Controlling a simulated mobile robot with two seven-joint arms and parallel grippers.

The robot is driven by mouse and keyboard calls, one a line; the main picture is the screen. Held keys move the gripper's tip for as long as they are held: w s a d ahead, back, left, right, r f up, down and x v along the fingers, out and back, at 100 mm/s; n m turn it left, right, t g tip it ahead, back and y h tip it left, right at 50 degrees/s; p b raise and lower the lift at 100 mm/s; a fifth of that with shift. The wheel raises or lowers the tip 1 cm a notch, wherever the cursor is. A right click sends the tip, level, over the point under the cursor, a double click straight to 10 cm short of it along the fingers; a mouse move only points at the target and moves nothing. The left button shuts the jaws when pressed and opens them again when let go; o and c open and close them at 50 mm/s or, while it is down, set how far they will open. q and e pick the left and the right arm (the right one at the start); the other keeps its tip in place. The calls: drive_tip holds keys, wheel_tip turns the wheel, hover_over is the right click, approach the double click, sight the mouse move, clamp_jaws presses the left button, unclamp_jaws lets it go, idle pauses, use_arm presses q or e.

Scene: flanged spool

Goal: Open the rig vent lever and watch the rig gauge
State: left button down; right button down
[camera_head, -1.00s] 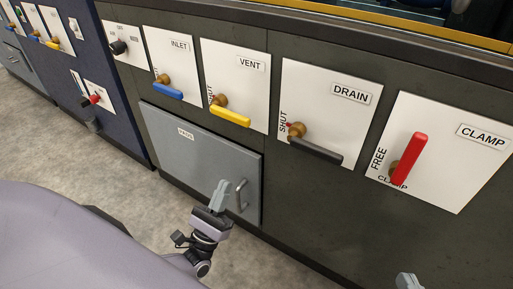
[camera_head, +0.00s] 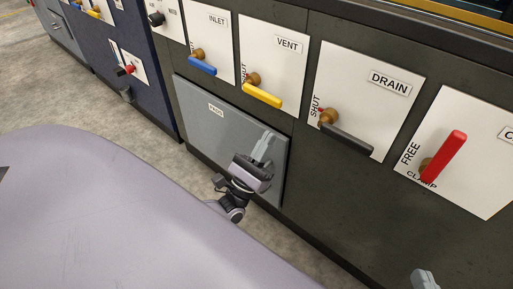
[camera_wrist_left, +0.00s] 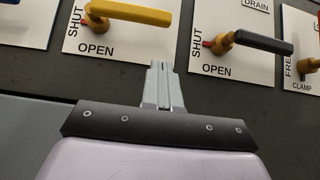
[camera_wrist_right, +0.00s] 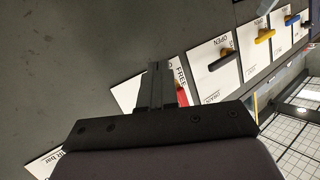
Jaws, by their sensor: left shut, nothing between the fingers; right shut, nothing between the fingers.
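The vent lever (camera_head: 262,95) has a yellow handle on a brass pivot, on a white plate labelled VENT. Its handle points away from the pivot to the right and slightly down. In the left wrist view the yellow handle (camera_wrist_left: 130,13) lies level, with SHUT at its left and OPEN printed below. My left gripper (camera_head: 263,146) is shut and empty, below the vent lever and apart from it, in front of a grey door. My right gripper (camera_head: 425,279) is shut and empty, low at the right below the clamp plate. I cannot make out a gauge.
A blue inlet lever (camera_head: 203,66) is left of the vent, a black drain lever (camera_head: 347,138) right of it, then a red clamp lever (camera_head: 444,157). The grey door (camera_head: 215,112) is below. Grey floor (camera_head: 90,100) is open at left.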

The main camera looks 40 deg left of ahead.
use_arm(q)
drive_tip(key=r, duration=0.1)
drive_tip(key=w+r+p, duration=0.1)
drive_tip(key=r, duration=0.3)
drive_tip(key=shift+w+r, duration=0.25)
use_arm(e)
drive_tip(key=shift+w+a+f+g, duration=0.1)
drive_tip(key=shift+w+a+g, duration=0.15)
drive_tip(key=shift+a, duration=0.25)
use_arm(q)
drive_tip(key=shift+d+r+y, duration=0.1)
drive_tip(key=shift+y, duration=0.2)
use_arm(e)
drive_tip(key=shift+s, duration=0.1)
